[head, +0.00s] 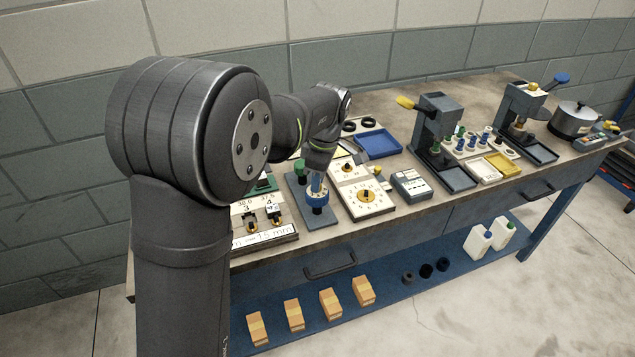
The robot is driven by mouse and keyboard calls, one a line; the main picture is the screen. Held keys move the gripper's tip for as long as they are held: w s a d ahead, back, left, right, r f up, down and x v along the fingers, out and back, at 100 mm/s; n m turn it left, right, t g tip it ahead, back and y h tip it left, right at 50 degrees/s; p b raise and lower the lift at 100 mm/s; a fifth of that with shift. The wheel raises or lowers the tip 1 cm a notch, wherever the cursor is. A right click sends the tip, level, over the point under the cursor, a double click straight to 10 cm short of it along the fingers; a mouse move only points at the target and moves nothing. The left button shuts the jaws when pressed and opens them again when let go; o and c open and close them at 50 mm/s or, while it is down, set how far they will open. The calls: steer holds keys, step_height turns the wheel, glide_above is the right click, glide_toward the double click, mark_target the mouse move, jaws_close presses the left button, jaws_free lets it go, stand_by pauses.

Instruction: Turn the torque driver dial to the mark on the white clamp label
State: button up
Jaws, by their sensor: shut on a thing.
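What looks like the torque driver (317,195) stands on a grey base plate, with a blue upright body and a pale ring around it. My gripper (318,176) points down at its top and is shut on it. The fingers are small and dark here, and the dial's marks are too small to read. Left of it, two white labels stand above dark clamps with yellow parts. The left label (245,207) reads about 30.0 and 3, the right label (273,204) about 37.5 and 4. My arm hides part of the left side.
A green-topped tool (300,168) stands close behind the driver. A white dial panel (365,200) with yellow knobs is right beside it. A blue tray (378,144), a grey box (411,186) and two presses stand farther right. Orange blocks lie on the lower shelf (390,290).

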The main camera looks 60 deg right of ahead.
steer(key=n, duration=0.3)
steer(key=shift+n, duration=0.3)
steer(key=shift+n, duration=0.4)
steer(key=o, duration=1.3)
steer(key=shift+y, duration=0.3)
steer(key=shift+r, duration=4.05)
